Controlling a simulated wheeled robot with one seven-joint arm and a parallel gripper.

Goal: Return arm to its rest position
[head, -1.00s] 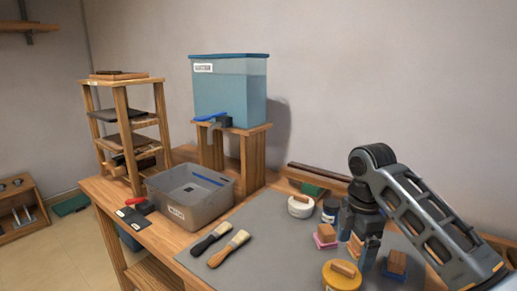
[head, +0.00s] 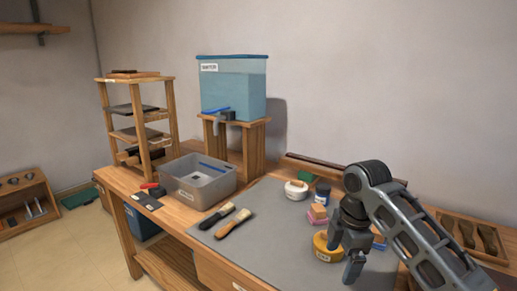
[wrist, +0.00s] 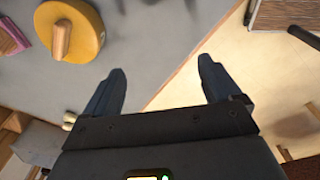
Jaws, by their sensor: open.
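My gripper (head: 344,261) hangs at the end of my arm over the front right of the grey mat (head: 262,240) on the wooden workbench. In the wrist view my gripper (wrist: 162,88) shows two dark fingers spread apart with nothing between them.
A grey bin (head: 197,185) and two brushes (head: 228,218) lie left. A water tank (head: 232,92) stands on a wooden stand behind. A white jar (head: 296,190) and pink block (head: 317,218) sit near my arm. A tool tray (head: 468,238) is at right. The mat's front is clear.

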